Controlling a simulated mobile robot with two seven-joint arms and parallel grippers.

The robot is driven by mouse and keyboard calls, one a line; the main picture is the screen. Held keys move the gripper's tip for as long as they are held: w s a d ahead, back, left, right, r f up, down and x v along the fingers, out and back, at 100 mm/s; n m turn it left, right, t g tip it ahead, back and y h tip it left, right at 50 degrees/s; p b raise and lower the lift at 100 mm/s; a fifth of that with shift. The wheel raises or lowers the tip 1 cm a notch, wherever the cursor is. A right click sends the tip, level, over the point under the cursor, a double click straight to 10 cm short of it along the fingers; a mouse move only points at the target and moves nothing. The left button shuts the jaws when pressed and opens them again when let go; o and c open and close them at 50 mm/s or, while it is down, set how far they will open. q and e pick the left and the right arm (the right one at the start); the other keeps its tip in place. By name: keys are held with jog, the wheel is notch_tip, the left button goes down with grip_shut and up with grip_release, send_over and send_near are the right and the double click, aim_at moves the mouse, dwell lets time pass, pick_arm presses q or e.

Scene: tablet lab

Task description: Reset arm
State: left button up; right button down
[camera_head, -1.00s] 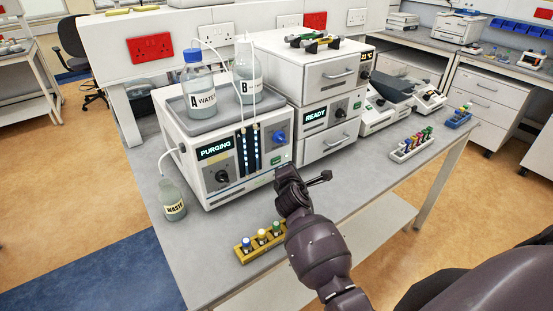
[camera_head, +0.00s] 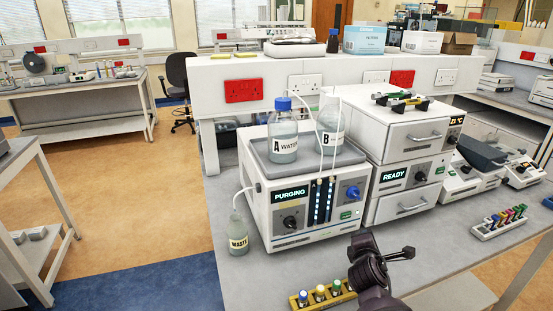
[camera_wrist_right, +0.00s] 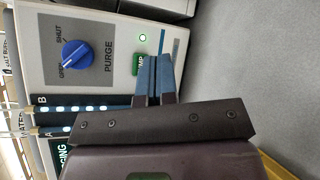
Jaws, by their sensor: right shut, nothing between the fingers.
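My right gripper (camera_head: 409,254) is in front of the pump unit (camera_head: 268,218), above the bench. In the right wrist view its fingers (camera_wrist_right: 153,78) are shut together with nothing between them. The fingertips appear near the green pump button (camera_wrist_right: 138,64), partly covering it; I cannot tell whether they touch. The blue purge knob (camera_wrist_right: 75,53) has its mark towards OPEN. In the head view the unit's display (camera_head: 291,194) reads PURGING. My left gripper is not in view.
Bottles A (camera_head: 284,145) and B (camera_head: 331,125) stand on the unit. The waste bottle (camera_head: 238,236) is at its left. A yellow vial rack (camera_head: 340,299) lies beside my right arm. A white rack (camera_head: 498,224) is further right. Bare bench (camera_head: 450,262) lies between.

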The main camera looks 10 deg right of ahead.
jog(key=s+m+g, duration=0.1)
jog(key=s+m, duration=0.1)
jog(key=s, duration=0.1)
jog(key=s+f+m+g, duration=0.1)
jog(key=s+m, duration=0.1)
jog(key=s+f+m, duration=0.1)
jog(key=s+m, duration=0.1)
jog(key=s, duration=0.1)
jog(key=shift+s+d+g+y, duration=0.1)
jog(key=shift+s+g+y, duration=0.2)
jog(key=shift+g, duration=0.1)
jog(key=s+a+m+g+y, duration=0.3)
jog(key=s+a+m, duration=0.3)
jog(key=s, duration=0.7)
jog(key=s+a+m+g+y, duration=0.4)
jog(key=s+a+m, duration=0.1)
jog(key=s, duration=0.7)
jog(key=w+f+t+b, duration=0.1)
jog(key=w+f+t, duration=0.2)
jog(key=f, duration=0.3)
jog(key=w+f+t+b, duration=0.2)
jog(key=w+f+t, duration=0.2)
jog(key=f, duration=0.3)
jog(key=shift+f+t, duration=0.2)
jog(key=shift+t, duration=0.3)
